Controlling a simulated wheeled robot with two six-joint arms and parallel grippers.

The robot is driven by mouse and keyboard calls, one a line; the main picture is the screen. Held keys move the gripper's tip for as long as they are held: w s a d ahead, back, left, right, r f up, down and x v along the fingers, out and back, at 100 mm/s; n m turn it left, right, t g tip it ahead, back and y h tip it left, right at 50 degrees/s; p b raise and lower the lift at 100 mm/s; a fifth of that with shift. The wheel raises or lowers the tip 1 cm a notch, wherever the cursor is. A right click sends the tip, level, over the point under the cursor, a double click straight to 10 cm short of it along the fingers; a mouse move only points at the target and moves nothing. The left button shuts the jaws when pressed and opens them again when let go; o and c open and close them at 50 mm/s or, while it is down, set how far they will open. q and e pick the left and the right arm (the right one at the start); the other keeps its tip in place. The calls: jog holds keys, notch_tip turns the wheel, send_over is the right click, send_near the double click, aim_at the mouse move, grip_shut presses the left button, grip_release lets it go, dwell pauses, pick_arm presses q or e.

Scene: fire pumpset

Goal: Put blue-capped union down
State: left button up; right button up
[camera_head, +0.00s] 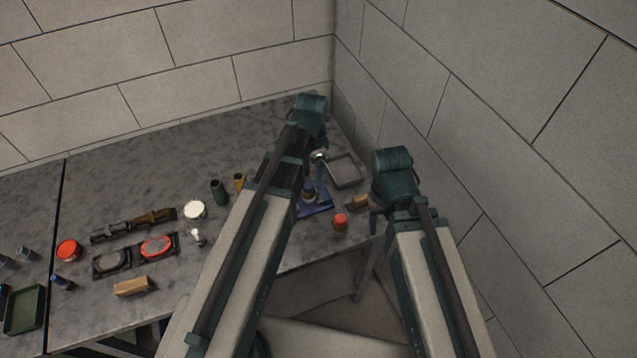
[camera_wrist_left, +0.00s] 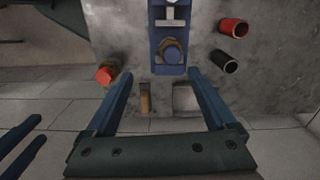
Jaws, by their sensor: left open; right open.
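A blue-capped piece, which looks like the union (camera_head: 309,188), stands on a blue fixture (camera_head: 318,209) on the bench. In the head view my left arm partly hides this area. My right gripper (camera_head: 375,218) is open near the bench's right front edge; its fingertips are hard to make out.
A dark cylinder (camera_head: 219,192) and a yellow piece (camera_head: 239,181) stand left of my arm. Walls close off the back and right.

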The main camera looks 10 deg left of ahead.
pick_arm(q)
jog(key=s+d+n+y, duration=0.1)
jog(key=s+d+n, duration=0.5)
jog(key=s+d, duration=0.3)
jog(key=s, duration=0.4)
notch_tip(320, 180, down, 5)
jog(key=b, duration=0.5)
